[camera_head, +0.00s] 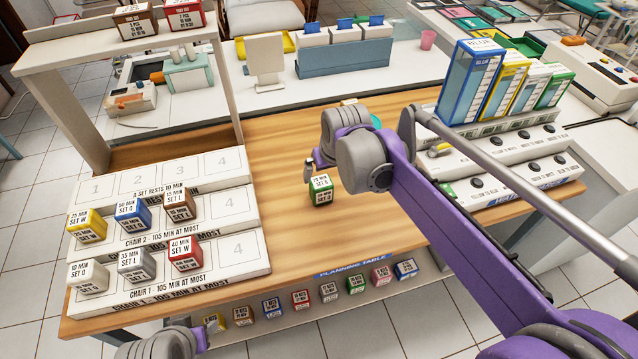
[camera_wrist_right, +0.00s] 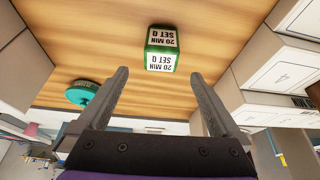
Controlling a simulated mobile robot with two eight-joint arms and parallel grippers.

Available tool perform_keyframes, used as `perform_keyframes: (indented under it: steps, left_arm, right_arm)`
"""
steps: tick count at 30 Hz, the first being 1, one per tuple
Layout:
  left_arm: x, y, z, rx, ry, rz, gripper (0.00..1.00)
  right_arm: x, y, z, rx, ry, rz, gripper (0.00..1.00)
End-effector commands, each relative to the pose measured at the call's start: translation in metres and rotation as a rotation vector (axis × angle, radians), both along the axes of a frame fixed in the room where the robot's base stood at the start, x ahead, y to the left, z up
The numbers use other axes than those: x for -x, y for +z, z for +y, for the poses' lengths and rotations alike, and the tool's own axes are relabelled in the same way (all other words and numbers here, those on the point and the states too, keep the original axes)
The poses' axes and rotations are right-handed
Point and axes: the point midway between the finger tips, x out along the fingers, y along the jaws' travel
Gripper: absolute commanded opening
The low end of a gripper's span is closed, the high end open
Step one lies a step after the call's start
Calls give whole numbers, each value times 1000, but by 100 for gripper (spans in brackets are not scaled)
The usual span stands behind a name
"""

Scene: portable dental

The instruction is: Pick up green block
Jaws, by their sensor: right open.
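A green block (camera_head: 321,189) with white labels reading "20 MIN SET Q" sits on the wooden table top. In the right wrist view the green block (camera_wrist_right: 162,49) lies just beyond my fingertips, roughly centred between them and not inside the jaws. My right gripper (camera_wrist_right: 158,76) is open and empty. In the head view the right gripper (camera_head: 313,162) is beside and above the block, partly hidden by its own wrist. My left gripper (camera_head: 200,338) is at the bottom left edge, mostly cut off; its jaws cannot be made out.
A white stepped rack (camera_head: 227,255) with several labelled blocks stands left. Several small blocks, including another green one (camera_head: 355,283), line the table's front edge. A teal round object (camera_wrist_right: 82,93) lies near the right gripper. Tall boxes (camera_head: 472,80) stand right. Wood around the block is clear.

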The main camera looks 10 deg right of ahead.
Motion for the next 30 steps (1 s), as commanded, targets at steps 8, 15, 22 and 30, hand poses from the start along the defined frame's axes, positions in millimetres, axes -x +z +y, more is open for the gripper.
perform_keyframes:
  steps: [8, 15, 22, 30]
  left_arm:
    - [1, -5, 0, 0, 0, 2, 50]
    - [1, -8, 0, 0, 0, 2, 50]
    - [1, -12, 0, 0, 0, 4, 50]
    - [1, -14, 0, 0, 0, 4, 50]
  right_arm:
    - [-14, -31, 1, 0, 1, 1, 100]
    - [-23, -53, 2, 0, 1, 1, 100]
    - [-33, -81, 2, 0, 0, 1, 100]
    - [-41, -102, 3, 0, 0, 1, 100]
